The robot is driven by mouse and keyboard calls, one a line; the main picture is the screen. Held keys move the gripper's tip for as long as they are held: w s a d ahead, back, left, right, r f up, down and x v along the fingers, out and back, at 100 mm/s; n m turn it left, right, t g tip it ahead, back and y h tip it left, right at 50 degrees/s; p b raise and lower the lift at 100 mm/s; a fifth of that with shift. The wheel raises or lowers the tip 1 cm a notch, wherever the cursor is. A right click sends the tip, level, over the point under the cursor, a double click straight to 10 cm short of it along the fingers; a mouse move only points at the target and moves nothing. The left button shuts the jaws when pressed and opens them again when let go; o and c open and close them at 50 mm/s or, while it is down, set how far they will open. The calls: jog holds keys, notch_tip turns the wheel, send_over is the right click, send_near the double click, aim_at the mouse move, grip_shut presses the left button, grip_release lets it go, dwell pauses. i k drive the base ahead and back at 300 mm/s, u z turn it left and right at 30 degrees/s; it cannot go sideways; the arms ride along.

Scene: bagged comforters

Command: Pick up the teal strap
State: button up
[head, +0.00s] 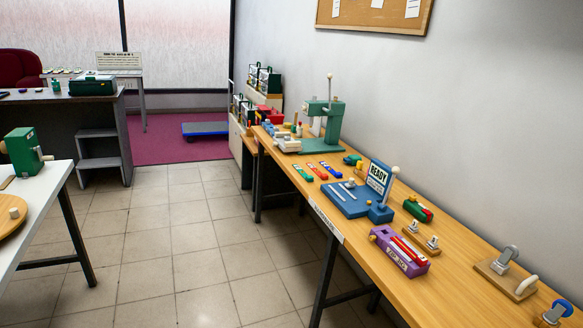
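Three short coloured strips lie side by side on the long wooden table. The left one is a green to teal strip (303,173), with a red strip (317,171) and a blue strip (331,168) to its right. The green to teal one is the nearest match to the teal strap, but it is small and its exact hue is hard to tell. It lies near the table's left edge, with nothing on it. My gripper is not in view.
The wooden table (465,291) runs along the right wall. A blue stand with a READY sign (378,178), a green press (335,122) and a purple box (399,252) stand near the strips. Open tiled floor (190,240) lies left, before a white table (45,188).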

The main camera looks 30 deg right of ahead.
aim_at(309, 179)
jog(key=i, duration=1.55)
jog(key=z, duration=0.45)
jog(key=i, duration=0.8)
jog(key=u, duration=0.4)
jog(key=i, duration=1.3)
jog(key=z, duration=0.75)
